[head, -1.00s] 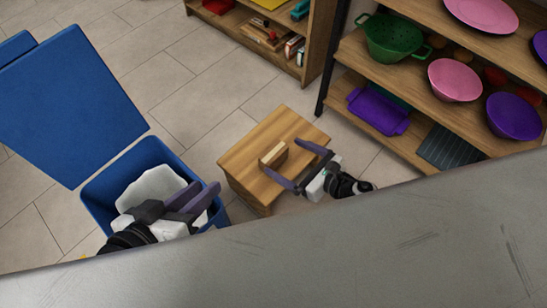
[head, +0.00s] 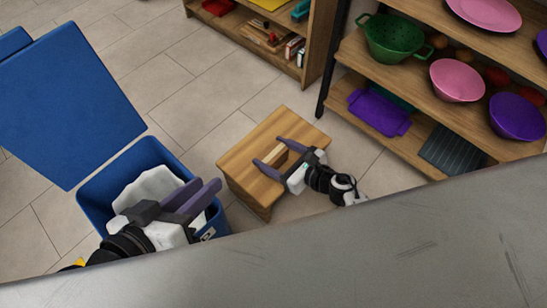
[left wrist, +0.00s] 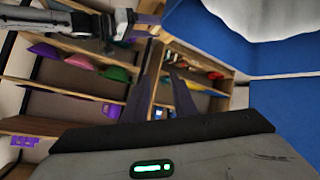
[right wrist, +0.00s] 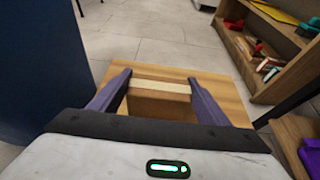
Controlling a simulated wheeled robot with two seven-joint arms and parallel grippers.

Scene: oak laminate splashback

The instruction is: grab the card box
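The card box (head: 274,157) is a small tan box with a pale top, on a low wooden table (head: 240,158). In the right wrist view the card box (right wrist: 158,101) lies between the fingers of my right gripper (right wrist: 158,80). In the head view my right gripper (head: 269,151) is open, with one finger on each side of the box. I cannot tell whether the fingers touch it. My left gripper (head: 207,183) is open and empty over the blue bin, far from the box; its fingers also show in the left wrist view (left wrist: 160,85).
A blue bin (head: 94,195) with a white liner stands left of the table, its blue lid (head: 70,105) raised. A shelf (head: 410,75) with bowls and a colander stands at right. Another shelf (head: 310,45) is behind. A grey surface (head: 350,250) fills the foreground.

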